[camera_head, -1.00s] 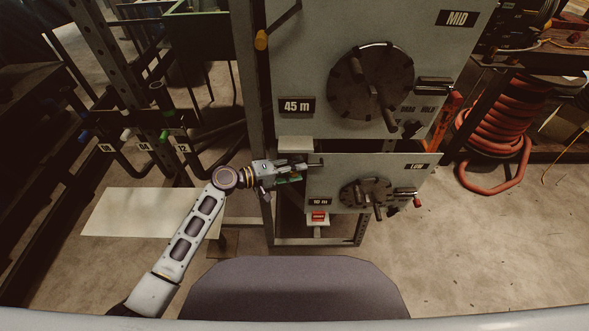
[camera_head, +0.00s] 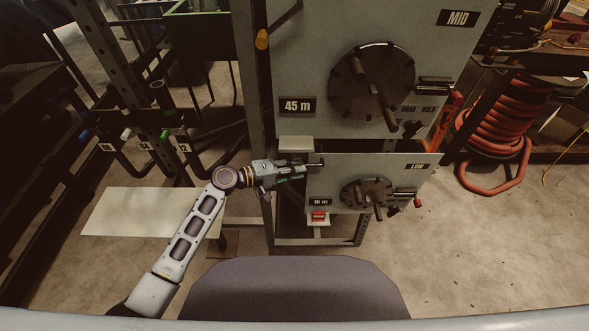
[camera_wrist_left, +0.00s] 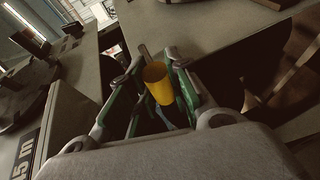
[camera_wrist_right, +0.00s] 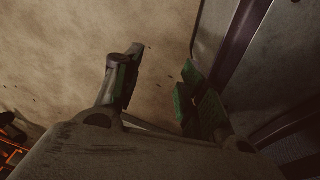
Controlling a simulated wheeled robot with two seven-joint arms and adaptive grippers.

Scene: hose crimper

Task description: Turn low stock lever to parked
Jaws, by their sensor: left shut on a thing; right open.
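The low panel (camera_head: 340,172), labelled LOW and 10 m, stands below the MID panel. A short dark lever bar (camera_head: 317,163) shows at its upper left corner. My left gripper (camera_head: 303,168) is at that corner, level with the bar. In the left wrist view, the left gripper's fingers are shut on a yellow cylindrical lever handle (camera_wrist_left: 158,83), which sits between the pads. In the head view the handle is hidden by the fingers. My right gripper (camera_wrist_right: 163,62) is open and empty above bare floor in the right wrist view; the head view does not show it.
The MID panel (camera_head: 310,60) above has its own lever with a yellow knob (camera_head: 261,40). A low dial (camera_head: 367,193) and a red-and-white block (camera_head: 319,216) are nearby. A red hose coil (camera_head: 492,135) lies at right. The floor in front is clear.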

